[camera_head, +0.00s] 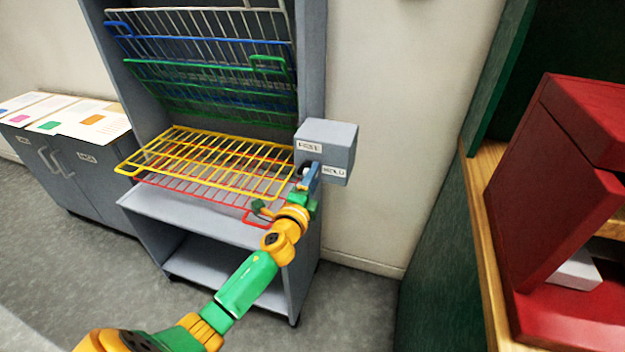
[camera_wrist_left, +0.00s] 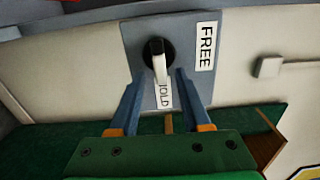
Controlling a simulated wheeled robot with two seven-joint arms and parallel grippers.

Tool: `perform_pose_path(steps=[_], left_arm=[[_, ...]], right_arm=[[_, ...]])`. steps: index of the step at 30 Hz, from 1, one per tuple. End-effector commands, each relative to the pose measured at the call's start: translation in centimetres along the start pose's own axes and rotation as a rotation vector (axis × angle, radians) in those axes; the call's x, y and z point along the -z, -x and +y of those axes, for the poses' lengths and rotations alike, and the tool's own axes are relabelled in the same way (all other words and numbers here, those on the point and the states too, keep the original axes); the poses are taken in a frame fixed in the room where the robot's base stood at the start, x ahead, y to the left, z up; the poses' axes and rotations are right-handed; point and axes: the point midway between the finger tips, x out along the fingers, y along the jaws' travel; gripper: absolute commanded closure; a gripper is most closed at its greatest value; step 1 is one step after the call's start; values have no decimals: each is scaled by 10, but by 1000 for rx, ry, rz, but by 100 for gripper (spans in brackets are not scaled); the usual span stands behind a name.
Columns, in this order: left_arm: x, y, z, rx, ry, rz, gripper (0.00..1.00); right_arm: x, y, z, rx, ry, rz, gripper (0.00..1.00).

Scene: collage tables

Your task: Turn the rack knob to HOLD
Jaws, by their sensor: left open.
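The grey control box (camera_head: 340,137) is on the right side of the drying rack, with a FREE label (camera_head: 309,147) and a HOLD label (camera_head: 335,172). In the left wrist view, the rack knob (camera_wrist_left: 158,62) has a round black base and a pale lever. The lever reaches toward the HOLD label (camera_wrist_left: 164,95) and covers part of it. The FREE label (camera_wrist_left: 206,46) is to the right. My left gripper (camera_wrist_left: 160,78) is open, with one blue finger on each side of the lever. I cannot tell whether they touch it. In the head view my left gripper (camera_head: 309,180) is at the box front.
The drying rack (camera_head: 312,70) has yellow (camera_head: 205,160) and red shelves lowered; green, blue and white ones are tilted up. A grey cabinet (camera_head: 85,170) with coloured cards is at left. A red box-like unit (camera_head: 560,190) stands at right.

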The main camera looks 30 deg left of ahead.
Motion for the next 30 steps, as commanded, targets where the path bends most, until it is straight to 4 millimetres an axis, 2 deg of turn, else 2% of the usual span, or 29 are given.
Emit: perform_pose_path(steps=[4,10,14,27,29,30], left_arm=[[0,14,0,-1,0,1,52],[-1,52,2,-3,1,-1,52],[-2,68,2,-3,0,-1,52],[-2,71,1,-2,1,-2,52],[-2,72,9,-25,14,-2,52],[-2,73,24,-67,41,-3,52]], right_arm=[[0,2,0,0,0,0,50],[0,3,0,0,0,0,50],[0,2,0,0,0,0,50],[0,2,0,0,-1,0,50],[0,3,0,0,-1,0,50],[0,5,0,0,-1,0,50]])
